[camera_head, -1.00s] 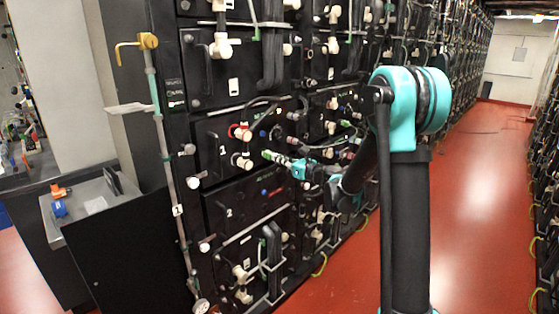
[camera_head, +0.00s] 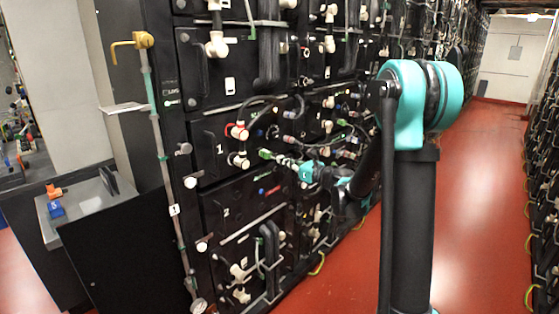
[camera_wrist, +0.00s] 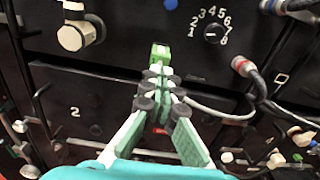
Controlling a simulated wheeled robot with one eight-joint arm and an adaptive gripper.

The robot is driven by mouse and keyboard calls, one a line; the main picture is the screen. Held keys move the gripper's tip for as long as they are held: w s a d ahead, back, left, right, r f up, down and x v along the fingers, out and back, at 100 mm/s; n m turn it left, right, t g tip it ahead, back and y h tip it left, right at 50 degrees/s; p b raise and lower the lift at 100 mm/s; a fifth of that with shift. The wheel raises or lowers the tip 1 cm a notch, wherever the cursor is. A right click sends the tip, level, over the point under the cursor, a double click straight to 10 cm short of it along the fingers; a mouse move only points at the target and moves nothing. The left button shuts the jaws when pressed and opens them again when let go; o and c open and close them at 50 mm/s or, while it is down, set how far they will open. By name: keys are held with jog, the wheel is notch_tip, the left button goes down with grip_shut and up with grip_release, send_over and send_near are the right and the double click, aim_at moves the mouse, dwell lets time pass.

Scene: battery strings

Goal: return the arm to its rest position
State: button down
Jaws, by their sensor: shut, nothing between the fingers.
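My gripper (camera_head: 266,154) is shut and empty, with green and white fingers pressed together, in front of the black battery rack (camera_head: 245,218). In the wrist view its fingertips (camera_wrist: 160,58) meet below the numbered dial (camera_wrist: 211,32) and right of a white cylindrical fitting (camera_wrist: 76,36). I cannot tell how far the tips are from the panel. My teal and black arm reaches from the right of the head view toward the rack.
Cables with red-collared connectors (camera_wrist: 242,66) run right of the gripper in the wrist view. A red and white fitting (camera_head: 238,131) sits left of it in the head view. The red aisle floor (camera_head: 482,190) is clear at right. A grey-topped cabinet (camera_head: 91,204) stands at left.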

jog(key=s+d+f+n+g+h, duration=0.2)
jog(key=s+d+f+n+h, duration=0.2)
jog(key=s, duration=0.7)
jog(key=s+d+f+n+g+h, duration=0.2)
jog(key=s+d+f+n+h, duration=0.3)
jog(key=s+d+f+n, duration=0.3)
jog(key=s+d+f+n+g+h, duration=0.2)
jog(key=s+d+f+n+h, duration=0.3)
jog(key=s+d+n, duration=0.8)
notch_tip(320, 180, down, 2)
jog(key=s, duration=0.3)
jog(key=shift+n+g, duration=0.3)
jog(key=shift+g, duration=0.1)
jog(key=shift+w, duration=0.1)
